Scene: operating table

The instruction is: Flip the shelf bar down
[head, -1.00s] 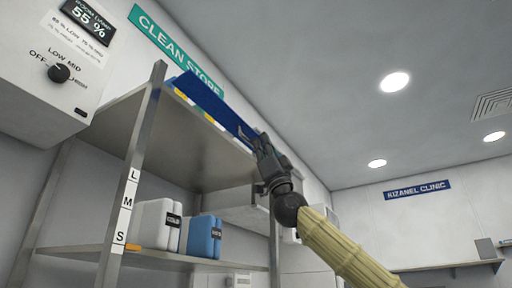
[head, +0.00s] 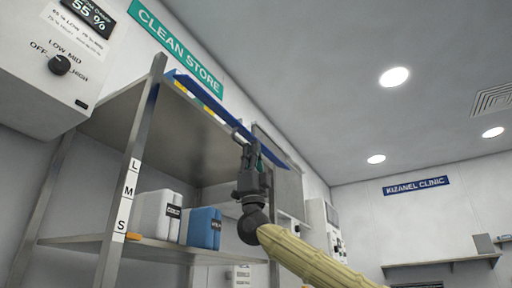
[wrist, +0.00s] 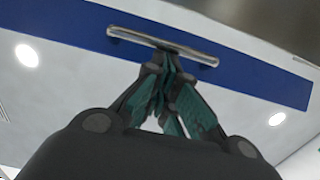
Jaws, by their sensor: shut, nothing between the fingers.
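The shelf bar is a long blue flap (head: 205,96) along the top front edge of the metal shelf (head: 150,110). In the head view it shows as a narrow, tilted strip, raised off the edge. A pale metal handle (wrist: 135,39) runs along its face in the wrist view. My gripper (head: 241,137) points up at the bar from below, near its middle. In the wrist view my gripper (wrist: 172,68) is shut and empty, with its fingertips close beside the handle. I cannot tell whether they touch it.
A white box (head: 155,215) and a blue box (head: 202,228) stand on the lower shelf. A control box with a knob (head: 45,65) hangs at the upper left. A shelf upright (head: 133,165) stands left of my gripper. The space to the right is open.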

